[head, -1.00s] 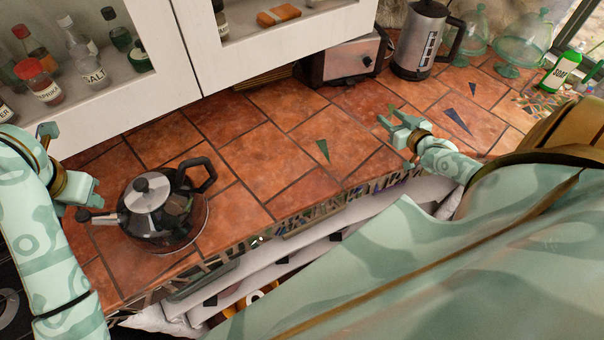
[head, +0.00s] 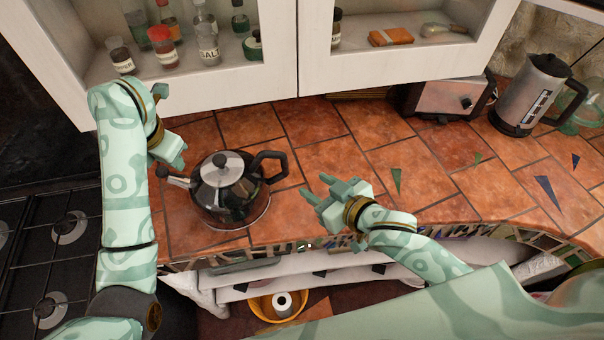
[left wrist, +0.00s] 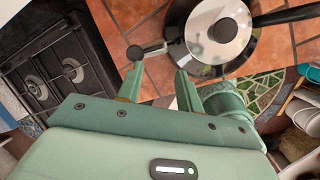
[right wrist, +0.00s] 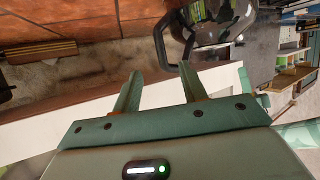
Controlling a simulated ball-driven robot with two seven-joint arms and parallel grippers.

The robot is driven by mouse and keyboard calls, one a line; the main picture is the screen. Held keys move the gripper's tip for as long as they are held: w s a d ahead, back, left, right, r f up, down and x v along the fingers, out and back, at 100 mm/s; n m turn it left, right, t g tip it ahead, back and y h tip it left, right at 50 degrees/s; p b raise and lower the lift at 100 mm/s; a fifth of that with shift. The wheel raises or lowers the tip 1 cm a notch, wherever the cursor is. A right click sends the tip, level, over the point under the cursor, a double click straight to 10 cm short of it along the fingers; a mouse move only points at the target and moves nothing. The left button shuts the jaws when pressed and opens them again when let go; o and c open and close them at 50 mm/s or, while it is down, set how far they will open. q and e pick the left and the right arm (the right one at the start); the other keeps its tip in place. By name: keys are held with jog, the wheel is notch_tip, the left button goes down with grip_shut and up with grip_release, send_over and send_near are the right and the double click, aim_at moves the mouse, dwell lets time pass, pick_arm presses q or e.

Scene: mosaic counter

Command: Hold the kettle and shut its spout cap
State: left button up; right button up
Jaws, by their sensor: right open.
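The kettle (head: 232,192), dark and glossy with a silver lid and black handle (head: 272,166), stands upright on the tiled counter. Its spout with a dark cap (head: 164,172) points left; I cannot tell how far the cap is open. My left gripper (head: 170,122) is open and empty, above and left of the spout. In the left wrist view the cap (left wrist: 135,52) shows beyond the parted fingers. My right gripper (head: 318,188) is open and empty, right of the handle, apart from it. The handle also shows in the right wrist view (right wrist: 160,42).
A gas hob (head: 45,255) lies at the left. White cabinets (head: 280,75) with jars hang behind the counter. A toaster (head: 447,97) and an electric kettle (head: 530,95) stand at the back right. The tiles (head: 440,165) right of my right gripper are largely clear.

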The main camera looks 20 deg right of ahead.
aim_at(287, 168)
jog(key=x, duration=1.5)
jog(key=shift+f, duration=0.2)
grip_shut()
dwell(0.6)
